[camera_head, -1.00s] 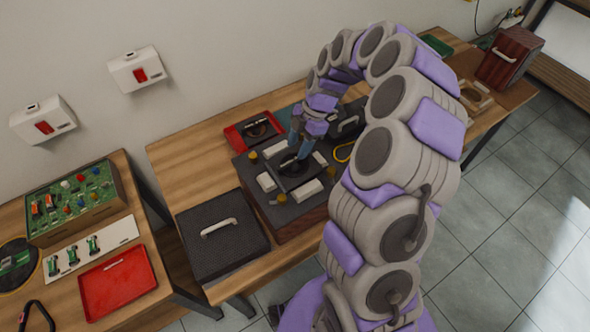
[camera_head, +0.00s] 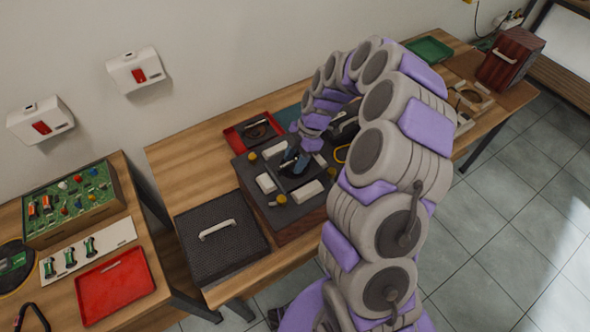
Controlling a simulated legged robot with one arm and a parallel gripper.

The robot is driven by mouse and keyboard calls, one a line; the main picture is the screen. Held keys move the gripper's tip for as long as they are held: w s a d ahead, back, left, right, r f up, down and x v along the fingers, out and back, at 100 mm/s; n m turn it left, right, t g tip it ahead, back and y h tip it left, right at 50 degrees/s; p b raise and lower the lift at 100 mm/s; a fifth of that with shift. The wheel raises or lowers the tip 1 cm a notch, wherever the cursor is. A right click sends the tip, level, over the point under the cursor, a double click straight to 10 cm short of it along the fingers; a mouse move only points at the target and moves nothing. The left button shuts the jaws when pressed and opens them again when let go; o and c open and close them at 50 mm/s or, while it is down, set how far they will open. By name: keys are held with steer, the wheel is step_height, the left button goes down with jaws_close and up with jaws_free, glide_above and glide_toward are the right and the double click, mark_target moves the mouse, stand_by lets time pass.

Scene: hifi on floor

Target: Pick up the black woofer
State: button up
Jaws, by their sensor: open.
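The black woofer (camera_head: 285,171) is a dark round part on the top panel of an opened speaker box (camera_head: 271,208) with a wooden side, on the middle table. My gripper (camera_head: 296,163) points down over the woofer with its blue-grey fingers open. The fingers partly cover the woofer. I cannot tell whether they touch it.
White blocks and brass-coloured knobs surround the woofer on the panel. A black grille with a handle (camera_head: 221,245) lies left of the box. A red tray (camera_head: 240,138) is behind it. A green tray (camera_head: 429,49) and a wooden box (camera_head: 511,58) are at the far right.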

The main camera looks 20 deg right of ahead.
steer(key=shift+f+b, duration=0.25)
steer(key=shift+b, duration=0.15)
steer(key=shift+c, duration=0.2)
stand_by(0.3)
jaws_close()
stand_by(1.2)
